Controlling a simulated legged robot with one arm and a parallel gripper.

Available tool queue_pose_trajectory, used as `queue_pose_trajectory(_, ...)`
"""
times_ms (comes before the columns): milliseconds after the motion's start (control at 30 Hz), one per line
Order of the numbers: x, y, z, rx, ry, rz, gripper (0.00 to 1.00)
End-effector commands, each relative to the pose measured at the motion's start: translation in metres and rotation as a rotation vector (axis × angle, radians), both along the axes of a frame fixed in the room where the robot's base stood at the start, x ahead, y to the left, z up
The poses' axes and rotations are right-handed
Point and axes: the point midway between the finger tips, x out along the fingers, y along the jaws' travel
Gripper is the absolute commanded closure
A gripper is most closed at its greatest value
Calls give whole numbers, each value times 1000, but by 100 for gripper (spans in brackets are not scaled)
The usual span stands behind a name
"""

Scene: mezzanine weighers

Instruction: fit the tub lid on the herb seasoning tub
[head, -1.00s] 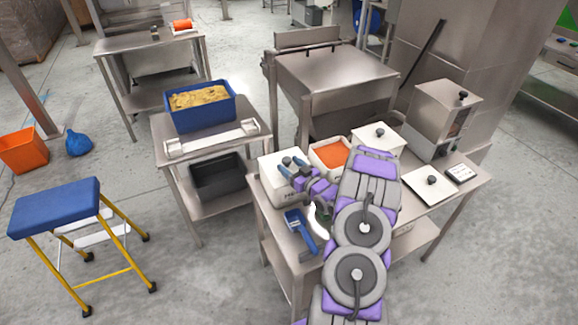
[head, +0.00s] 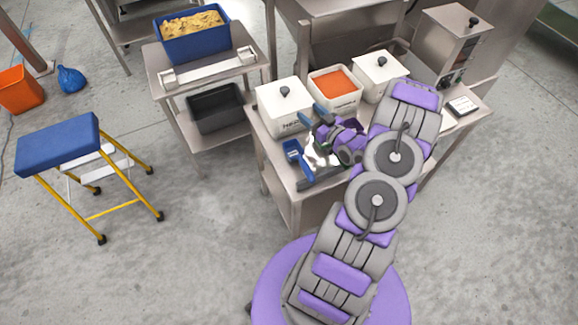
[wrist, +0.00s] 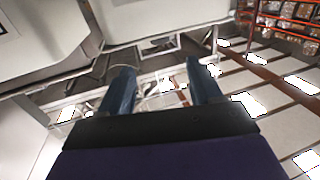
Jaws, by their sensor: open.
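The herb seasoning tub (head: 287,122) is the white tub at the left of the row on the steel table in the head view; its lettering is only partly readable. A white tub lid (head: 268,96) with a dark knob lies over its top and looks level. My gripper (head: 311,119) is beside this tub's front right corner, apart from the knob. In the wrist view my gripper (wrist: 160,83) has its two blue fingers spread with nothing between them. White tub walls (wrist: 35,35) show at the top left there.
An open tub of orange seasoning (head: 335,84) stands in the middle, and another lidded white tub (head: 378,76) right of it. A blue scoop (head: 294,152) lies near the table's front left. A steel machine (head: 450,42) and small display (head: 462,106) are at the right.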

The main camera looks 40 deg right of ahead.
Motion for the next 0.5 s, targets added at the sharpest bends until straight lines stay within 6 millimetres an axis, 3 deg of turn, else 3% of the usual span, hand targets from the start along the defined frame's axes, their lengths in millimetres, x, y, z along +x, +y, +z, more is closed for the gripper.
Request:
queue_pose_trajectory(233,28,9,8,-94,190,11,36)
queue_pose_trajectory(500,51,18,35,-222,497,-37,36)
